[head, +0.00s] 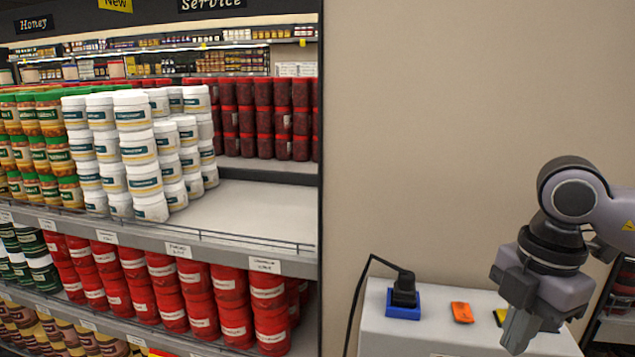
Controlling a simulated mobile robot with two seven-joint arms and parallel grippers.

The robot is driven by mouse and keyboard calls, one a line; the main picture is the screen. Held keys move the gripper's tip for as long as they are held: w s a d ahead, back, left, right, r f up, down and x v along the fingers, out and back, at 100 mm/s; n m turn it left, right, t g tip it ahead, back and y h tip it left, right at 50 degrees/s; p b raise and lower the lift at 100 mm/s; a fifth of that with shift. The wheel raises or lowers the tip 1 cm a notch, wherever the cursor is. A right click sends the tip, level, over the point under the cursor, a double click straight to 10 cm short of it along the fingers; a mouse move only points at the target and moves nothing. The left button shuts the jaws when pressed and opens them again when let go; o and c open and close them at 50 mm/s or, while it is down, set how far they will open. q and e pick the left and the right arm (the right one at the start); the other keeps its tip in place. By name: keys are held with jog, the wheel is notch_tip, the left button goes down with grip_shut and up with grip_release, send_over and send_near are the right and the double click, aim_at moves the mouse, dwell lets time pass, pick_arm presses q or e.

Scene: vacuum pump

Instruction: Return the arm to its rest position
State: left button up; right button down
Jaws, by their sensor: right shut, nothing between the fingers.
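My right arm comes in from the right edge, bent at a joint, and hangs its right gripper (518,331) pointing down over the right part of a white cabinet top (430,332). The gripper's fingers are together and hold nothing. My left gripper is not in view.
On the cabinet top are a black plug (404,289) with a cable in a blue holder (403,312), an orange block (462,312) and a small yellow-black item (500,316) beside the gripper. Shelves of jars (137,145) stand at left. Bare wall (440,120) is behind.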

jog(key=s+a+f+n+g+y, duration=0.25)
jog(key=a+f+n+y, duration=0.2)
jog(key=a, duration=0.65)
jog(key=s+a+r+y, duration=0.1)
jog(key=a+r+y, duration=0.1)
jog(key=a+y, duration=0.5)
jog(key=s+a+r+y, duration=0.2)
jog(key=a+r+y, duration=0.1)
jog(key=a+y, duration=0.4)
jog(key=w+d+f+m+t+h, duration=0.4)
jog(key=d+f+m+t+h, duration=0.15)
jog(key=f+m+t, duration=0.35)
jog(key=w+d+f+m+t+h, duration=0.35)
jog(key=d+f+m+t, duration=0.35)
jog(key=m+t, duration=0.45)
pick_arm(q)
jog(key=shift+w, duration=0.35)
pick_arm(e)
jog(key=s+d+f+m+g+h, duration=0.1)
jog(key=s+d+f+g+h, duration=0.2)
jog(key=s+f, duration=0.3)
jog(key=s+d+f+m+g+h, duration=0.2)
jog(key=s+d+f+g+h, duration=0.2)
jog(key=f, duration=0.9)
jog(key=s+d+h, duration=0.1)
jog(key=s, duration=0.2)
jog(key=shift+s, duration=0.2)
